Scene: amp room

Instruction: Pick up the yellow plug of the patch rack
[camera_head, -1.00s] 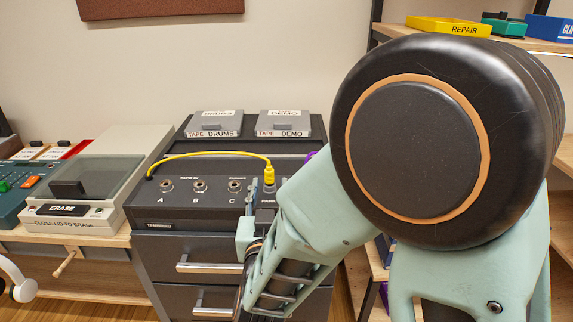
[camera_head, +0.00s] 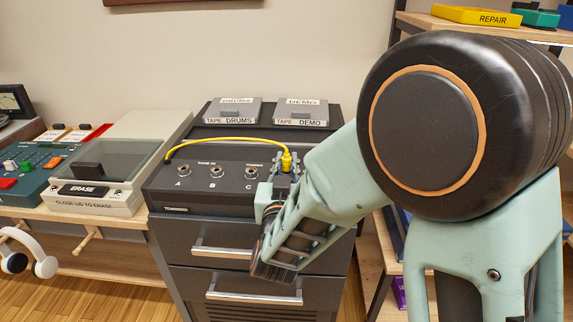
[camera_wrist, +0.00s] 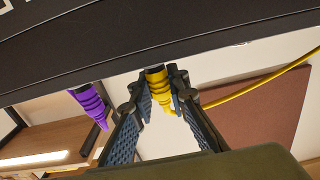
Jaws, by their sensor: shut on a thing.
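The yellow plug (camera_head: 287,161) is upright at the right end of the dark patch rack (camera_head: 215,200), near the right-hand jacks. Its yellow cord (camera_head: 225,140) arches left to the rack's left side. My gripper (camera_head: 285,183) is at the plug, partly hidden by my arm in the head view. In the wrist view my gripper (camera_wrist: 160,93) has its two ridged fingers closed on either side of the ribbed yellow plug (camera_wrist: 159,88). The plug's dark end meets the black rack panel (camera_wrist: 150,38); I cannot tell whether it is seated in a jack.
A purple plug (camera_wrist: 90,106) is close beside my gripper in the wrist view. Two tape boxes, DRUMS (camera_head: 233,111) and DEMO (camera_head: 301,112), lie atop the rack. An ERASE unit (camera_head: 100,175) stands left. Shelves (camera_head: 470,25) stand right, behind my arm.

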